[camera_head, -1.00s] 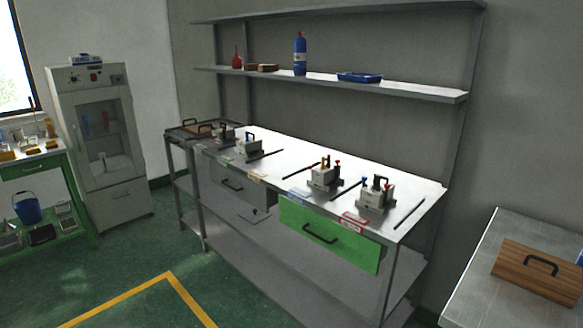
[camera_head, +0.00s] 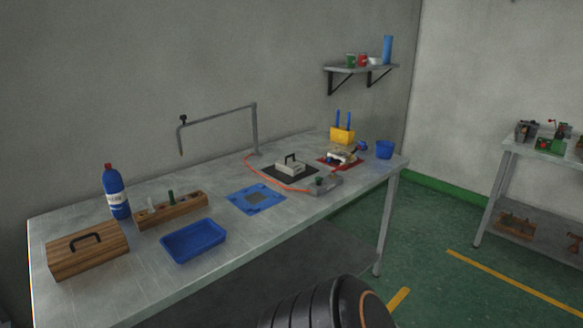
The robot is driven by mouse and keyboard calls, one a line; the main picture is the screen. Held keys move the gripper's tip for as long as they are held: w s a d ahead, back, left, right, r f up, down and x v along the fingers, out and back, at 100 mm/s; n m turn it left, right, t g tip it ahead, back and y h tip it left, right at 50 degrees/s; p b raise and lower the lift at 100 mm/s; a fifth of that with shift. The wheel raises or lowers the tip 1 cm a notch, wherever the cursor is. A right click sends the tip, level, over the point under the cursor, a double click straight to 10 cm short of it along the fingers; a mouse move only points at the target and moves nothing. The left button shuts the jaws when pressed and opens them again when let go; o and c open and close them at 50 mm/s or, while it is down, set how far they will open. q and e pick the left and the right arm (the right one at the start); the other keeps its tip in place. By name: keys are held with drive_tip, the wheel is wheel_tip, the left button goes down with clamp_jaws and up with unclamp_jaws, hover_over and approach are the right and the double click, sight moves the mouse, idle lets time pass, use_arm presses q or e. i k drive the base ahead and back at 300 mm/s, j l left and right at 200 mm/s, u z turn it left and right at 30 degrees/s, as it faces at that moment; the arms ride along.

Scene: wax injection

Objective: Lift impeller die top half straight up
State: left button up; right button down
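A light grey block with a black arched handle (camera_head: 290,167) rests on a black mat in the middle of the workbench. It looks like the impeller die with its top half on, but it is too small to read any marking or see the parting line clearly. A black ribbed part of my own body shows at the bottom edge, well short of the block. No gripper fingers are in view, and nothing touches the block.
The workbench (camera_head: 110,295) also holds a wooden box with a handle (camera_head: 88,250), a blue bottle (camera_head: 116,192), a wooden rack (camera_head: 170,209), a blue tray (camera_head: 193,241), a blue mat (camera_head: 243,206), an orange hose (camera_head: 262,179) and a blue cup (camera_head: 384,150). A bent metal arm (camera_head: 218,114) stands behind.

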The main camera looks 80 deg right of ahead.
sight(293, 166)
drive_tip(key=z, duration=2.6)
drive_tip(key=i+l, duration=1.9)
drive_tip(key=i, duration=0.1)
